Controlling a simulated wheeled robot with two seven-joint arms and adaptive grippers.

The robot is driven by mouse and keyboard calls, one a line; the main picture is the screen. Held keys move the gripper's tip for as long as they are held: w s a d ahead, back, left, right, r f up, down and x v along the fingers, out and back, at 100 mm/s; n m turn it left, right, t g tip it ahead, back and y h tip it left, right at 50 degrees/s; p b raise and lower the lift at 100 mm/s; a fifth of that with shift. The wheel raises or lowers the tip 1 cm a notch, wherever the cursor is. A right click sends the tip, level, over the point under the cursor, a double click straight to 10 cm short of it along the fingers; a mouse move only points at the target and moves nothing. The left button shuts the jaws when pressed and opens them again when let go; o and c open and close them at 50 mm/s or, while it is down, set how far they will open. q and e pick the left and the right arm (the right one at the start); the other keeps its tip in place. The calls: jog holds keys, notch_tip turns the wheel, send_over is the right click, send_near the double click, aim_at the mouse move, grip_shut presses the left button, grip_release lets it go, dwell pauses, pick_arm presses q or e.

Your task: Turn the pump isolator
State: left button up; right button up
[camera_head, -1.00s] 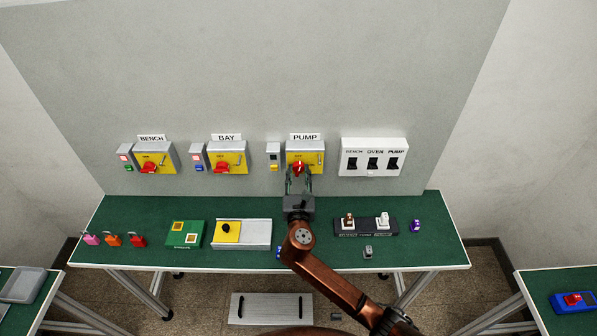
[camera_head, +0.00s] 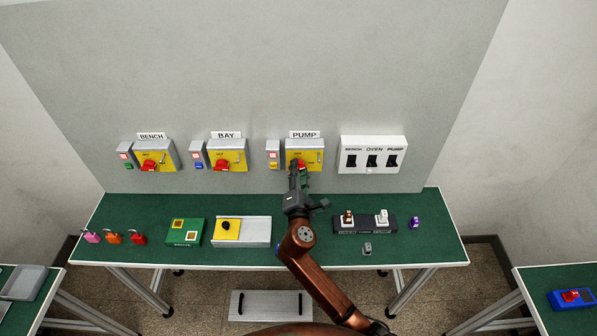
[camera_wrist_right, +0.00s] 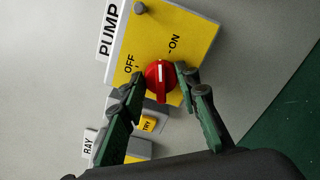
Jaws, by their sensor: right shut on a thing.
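The pump isolator is a grey box with a yellow face (camera_head: 316,157) under a PUMP sign (camera_head: 305,134). Its red knob (camera_head: 303,163) also shows in the right wrist view (camera_wrist_right: 160,84), with a white mark whose upper end lies between the OFF and ON labels. My right gripper (camera_head: 299,168) is shut on this knob; one finger is on each side in the right wrist view (camera_wrist_right: 160,76). The gripper partly hides the knob in the head view. The lamp box (camera_head: 273,154) left of the isolator shows a reddish lamp. My left gripper is out of view.
The BAY isolator (camera_head: 238,155), BENCH isolator (camera_head: 162,155) and a white switch panel (camera_head: 373,144) flank it on the wall.

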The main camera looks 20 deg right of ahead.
jog(key=shift+f+m+b, duration=0.2)
jog(key=shift+m+b, duration=0.45)
jog(key=shift+m, duration=1.65)
jog(key=o, duration=1.2)
jog(key=shift+r, duration=0.1)
jog(key=shift+c, duration=0.2)
jog(key=v, duration=1.2)
